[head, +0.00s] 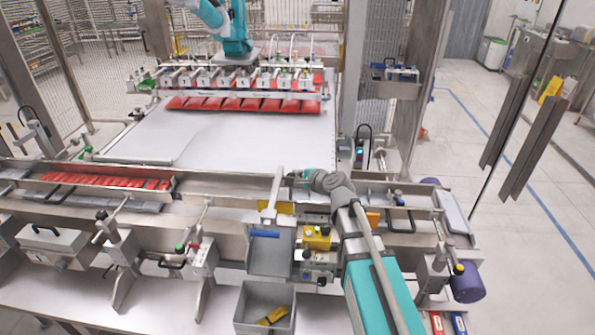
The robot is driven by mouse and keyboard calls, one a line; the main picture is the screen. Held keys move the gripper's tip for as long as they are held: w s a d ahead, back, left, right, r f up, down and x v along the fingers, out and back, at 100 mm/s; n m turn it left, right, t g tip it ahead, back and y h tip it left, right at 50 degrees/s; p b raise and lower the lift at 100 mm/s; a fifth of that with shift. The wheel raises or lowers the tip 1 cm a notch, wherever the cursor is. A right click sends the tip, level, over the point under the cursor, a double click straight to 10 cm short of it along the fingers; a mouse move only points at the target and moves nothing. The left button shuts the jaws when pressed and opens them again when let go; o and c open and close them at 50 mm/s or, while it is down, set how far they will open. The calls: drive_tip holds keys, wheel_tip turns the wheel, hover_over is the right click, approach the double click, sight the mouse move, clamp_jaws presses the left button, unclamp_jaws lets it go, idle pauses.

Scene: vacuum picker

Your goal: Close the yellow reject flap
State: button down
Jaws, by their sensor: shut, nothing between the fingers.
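The yellow reject flap (285,208) shows as a short yellow strip in the side rail, at the top of a grey chute (271,254). A pale upright bracket (273,191) stands in front of part of it. Whether the flap is open or shut is hard to tell at this size. My gripper (287,179) is shut and empty. It is at the conveyor rail, just above and beyond the flap, by the top of the bracket. Any contact cannot be made out. My arm comes in from the lower right and hides the rail to the right.
A grey bin (264,308) with yellow packs stands below the chute. A yellow box with knobs (317,238) sits right of the chute, close to my arm. Red packs (105,181) lie in the left channel. The white conveyor bed (230,140) beyond is largely clear.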

drive_tip(key=shift+s+a+r, duration=0.1)
drive_tip(key=shift+s, duration=0.4)
drive_tip(key=shift+s+a+r, duration=0.1)
drive_tip(key=shift+s, duration=0.5)
drive_tip(key=shift+s+f, duration=0.1)
